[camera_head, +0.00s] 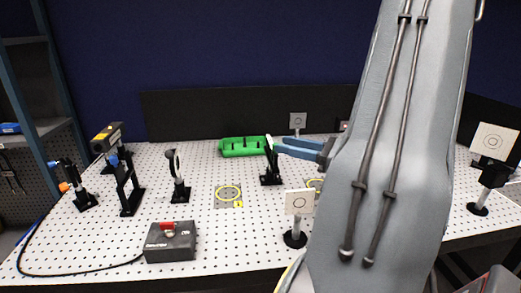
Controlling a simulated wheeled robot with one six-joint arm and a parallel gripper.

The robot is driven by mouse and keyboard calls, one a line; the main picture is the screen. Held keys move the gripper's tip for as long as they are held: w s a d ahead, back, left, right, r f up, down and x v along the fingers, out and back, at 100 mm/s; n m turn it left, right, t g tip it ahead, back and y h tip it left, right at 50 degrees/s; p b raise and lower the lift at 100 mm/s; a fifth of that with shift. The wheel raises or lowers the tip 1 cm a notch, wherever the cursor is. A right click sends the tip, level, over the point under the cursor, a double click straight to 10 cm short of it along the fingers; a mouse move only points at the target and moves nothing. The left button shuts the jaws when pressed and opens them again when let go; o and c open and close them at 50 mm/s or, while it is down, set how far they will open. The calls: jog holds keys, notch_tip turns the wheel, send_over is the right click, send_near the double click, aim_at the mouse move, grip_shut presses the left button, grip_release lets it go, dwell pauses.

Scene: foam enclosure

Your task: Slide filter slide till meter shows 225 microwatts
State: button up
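My gripper (283,146) with its blue fingers reaches in from the right, over the back middle of the perforated white table. Its tips are beside an upright black-mounted optic (270,163); I cannot tell whether they touch it or how far they are apart. A long green holder (240,147) lies just behind and left of that optic. I cannot pick out the filter slide for certain. No readable meter display shows; a small dark item with a red spot (344,126) is partly hidden behind my arm.
A laser-like box (106,137) on a stand and a round optic (176,170) stand left. A grey box with a red switch (170,242) is in front. White target cards stand at front (300,203) and right (493,141).

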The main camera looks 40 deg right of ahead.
aim_at(271, 146)
jog(key=f+x, duration=0.1)
jog(key=x, duration=0.7)
jog(key=shift+w+f+p, duration=0.2)
jog(key=shift+f+p, duration=0.1)
jog(key=shift+p, duration=0.1)
jog(key=shift+c, duration=0.2)
grip_shut()
